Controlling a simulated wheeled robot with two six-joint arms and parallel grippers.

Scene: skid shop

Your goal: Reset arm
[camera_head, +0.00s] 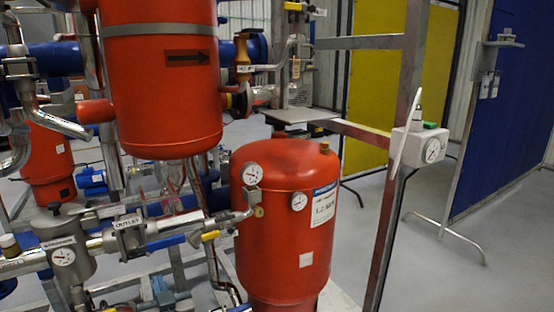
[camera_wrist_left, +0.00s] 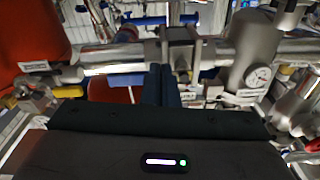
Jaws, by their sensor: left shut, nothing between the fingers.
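My left gripper (camera_wrist_left: 161,72) shows in the left wrist view as two dark fingers pressed together with nothing between them. They point at a metal pipe (camera_wrist_left: 112,58) with a valve body (camera_wrist_left: 180,52) on it. I cannot tell whether the fingertips touch the pipe. I cannot make out the left gripper clearly in the head view. My right gripper is in neither view.
A red tank (camera_head: 285,235) with gauges stands front centre, below a larger red vessel (camera_head: 160,80). A steel pipe (camera_head: 95,245) crosses at left. An upright metal frame post (camera_head: 400,150) carries a gauge box (camera_head: 425,147).

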